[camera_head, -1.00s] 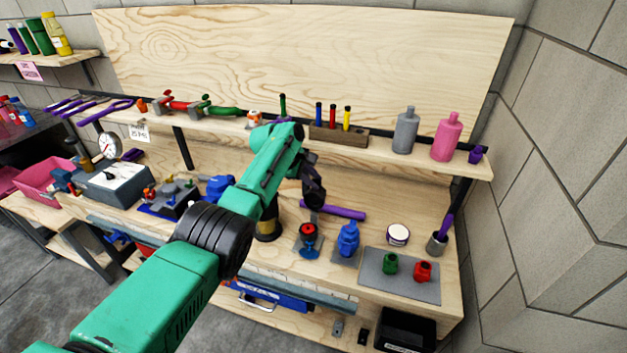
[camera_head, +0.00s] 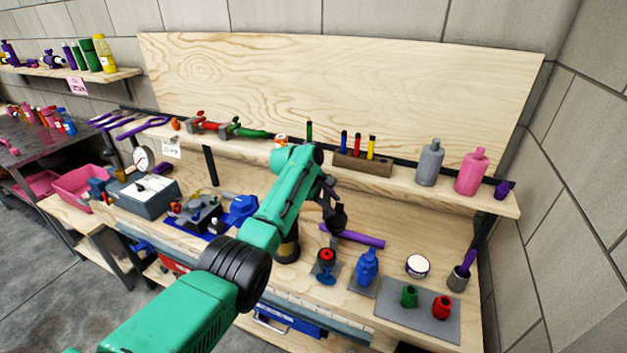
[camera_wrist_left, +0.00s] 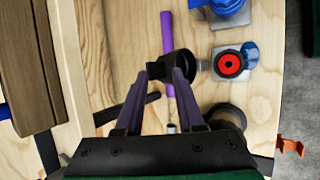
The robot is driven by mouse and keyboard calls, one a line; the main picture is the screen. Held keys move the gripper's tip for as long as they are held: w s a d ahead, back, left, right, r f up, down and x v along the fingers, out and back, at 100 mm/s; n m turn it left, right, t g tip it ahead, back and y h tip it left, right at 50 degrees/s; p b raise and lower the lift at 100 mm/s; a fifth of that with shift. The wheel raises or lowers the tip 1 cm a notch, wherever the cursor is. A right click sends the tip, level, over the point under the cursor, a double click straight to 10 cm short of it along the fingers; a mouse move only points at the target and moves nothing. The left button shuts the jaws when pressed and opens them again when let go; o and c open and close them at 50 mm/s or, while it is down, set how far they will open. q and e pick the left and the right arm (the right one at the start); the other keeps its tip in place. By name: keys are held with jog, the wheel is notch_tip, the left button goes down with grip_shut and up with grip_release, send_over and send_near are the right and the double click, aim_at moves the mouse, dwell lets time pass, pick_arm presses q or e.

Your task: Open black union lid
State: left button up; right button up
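My left gripper (camera_head: 330,196) is above the workbench, and it also shows in the left wrist view (camera_wrist_left: 163,76). Its purple fingers are closed on a black ring-shaped part (camera_wrist_left: 181,66), which looks like the black union lid. In the left wrist view a dark round part (camera_wrist_left: 224,114) lies right of the fingers. My right gripper is out of view.
A purple rod (camera_head: 352,236) lies below the gripper. A red-topped valve (camera_head: 326,265) and a blue part (camera_head: 367,266) stand in front. A grey mat (camera_head: 435,318) holds green and red parts. The shelf (camera_head: 400,182) with bottles runs behind the gripper.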

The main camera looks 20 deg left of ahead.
pick_arm(q)
jog(key=b+v, duration=0.2)
jog(key=v, duration=1)
